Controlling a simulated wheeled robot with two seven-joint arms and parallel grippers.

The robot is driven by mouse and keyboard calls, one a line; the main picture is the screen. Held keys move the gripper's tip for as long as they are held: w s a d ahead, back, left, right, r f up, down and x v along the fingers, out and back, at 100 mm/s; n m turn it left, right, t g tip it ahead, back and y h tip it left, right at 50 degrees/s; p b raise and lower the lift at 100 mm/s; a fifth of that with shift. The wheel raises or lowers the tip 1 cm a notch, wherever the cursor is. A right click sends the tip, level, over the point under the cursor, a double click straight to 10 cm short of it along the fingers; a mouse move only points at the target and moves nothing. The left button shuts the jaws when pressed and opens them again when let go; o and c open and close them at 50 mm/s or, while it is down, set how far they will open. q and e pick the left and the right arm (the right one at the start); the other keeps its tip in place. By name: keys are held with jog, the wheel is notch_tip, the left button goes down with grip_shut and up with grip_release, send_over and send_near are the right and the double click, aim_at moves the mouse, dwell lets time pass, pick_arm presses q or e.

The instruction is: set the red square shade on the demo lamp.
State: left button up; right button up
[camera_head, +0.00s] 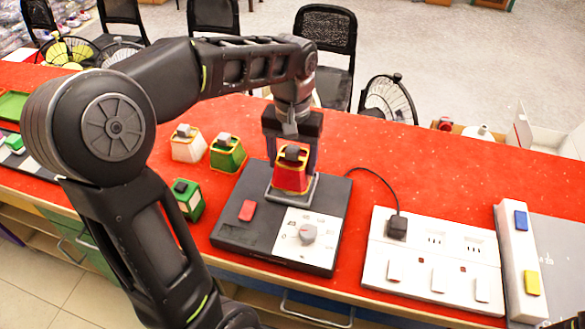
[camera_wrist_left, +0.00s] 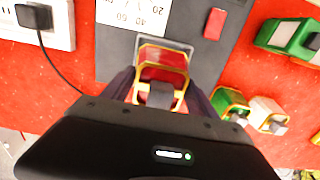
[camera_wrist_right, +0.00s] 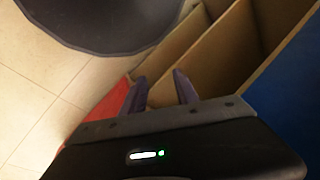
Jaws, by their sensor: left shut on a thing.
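The red square shade (camera_head: 291,178) has yellow edges and a dark knob on top. It sits upright at the grey square frame (camera_head: 312,193) of the demo lamp, a dark box (camera_head: 232,232) with a white dial plate and a red switch. I cannot tell whether it is fully seated. My left gripper (camera_head: 291,160) reaches down from above and is shut on the shade. In the left wrist view the shade (camera_wrist_left: 162,68) is between the fingers, over the frame. My right gripper (camera_wrist_right: 160,90) shows only in the right wrist view, with its fingers apart and nothing between them.
White (camera_head: 187,147), green (camera_head: 227,156) and green-white (camera_head: 188,199) shades stand left of the lamp box. A white socket strip (camera_head: 432,262) with a black plug (camera_head: 397,227) lies to the right. The right wrist view shows wooden compartments (camera_wrist_right: 235,45) close by.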

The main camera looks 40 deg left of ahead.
aim_at(292, 170)
pick_arm(q)
notch_tip(292, 170, down, 3)
jog(key=shift+f, duration=0.1)
jog(key=shift+f, duration=0.1)
jog(key=o, duration=1.5)
jog(key=shift+c, duration=0.2)
